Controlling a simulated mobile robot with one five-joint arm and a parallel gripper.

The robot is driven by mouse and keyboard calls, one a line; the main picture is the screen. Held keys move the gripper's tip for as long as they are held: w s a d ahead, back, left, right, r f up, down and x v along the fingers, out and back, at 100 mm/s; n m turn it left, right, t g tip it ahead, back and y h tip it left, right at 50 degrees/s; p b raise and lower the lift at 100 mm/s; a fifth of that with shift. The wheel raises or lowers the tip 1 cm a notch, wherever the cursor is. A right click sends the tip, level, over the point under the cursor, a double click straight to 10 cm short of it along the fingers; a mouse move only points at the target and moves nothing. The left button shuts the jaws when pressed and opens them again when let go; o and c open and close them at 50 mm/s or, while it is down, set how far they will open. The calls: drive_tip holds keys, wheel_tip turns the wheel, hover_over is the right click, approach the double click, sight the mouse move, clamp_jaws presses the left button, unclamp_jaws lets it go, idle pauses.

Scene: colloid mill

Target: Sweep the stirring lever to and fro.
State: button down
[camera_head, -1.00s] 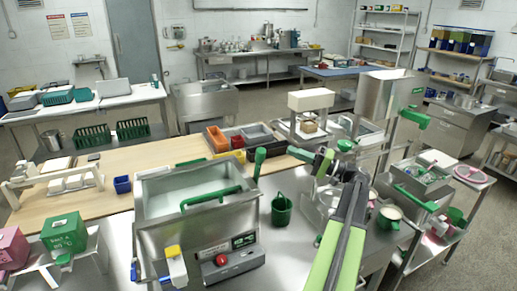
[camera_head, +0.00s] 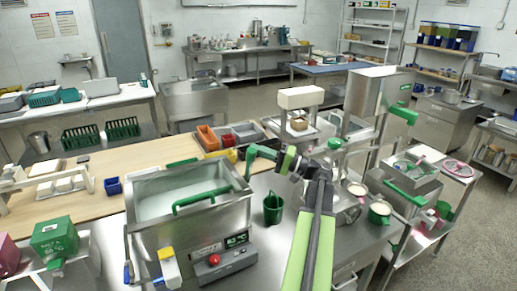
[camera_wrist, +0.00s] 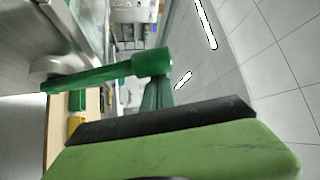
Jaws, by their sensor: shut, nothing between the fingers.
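The stirring lever (camera_head: 249,166) is a green bar on the right side of a steel vat (camera_head: 190,236). It stands nearly upright in the head view. In the wrist view the lever (camera_wrist: 95,75) runs from a grey hub to a thick rounded end. My gripper (camera_head: 267,152) is shut and empty, just right of the lever's upper end. In the wrist view my gripper (camera_wrist: 158,96) lies beside that end. I cannot tell whether they touch.
Orange and grey bins (camera_head: 210,138) lie behind. A steel machine (camera_head: 374,95) stands to the right.

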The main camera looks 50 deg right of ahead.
drive_tip(key=shift+s+a+f+b, duration=0.2)
drive_tip(key=shift+s, duration=0.35)
drive_tip(key=shift+s+a+f+b, duration=0.15)
drive_tip(key=shift+s+a+f, duration=0.05)
drive_tip(key=shift+s, duration=0.3)
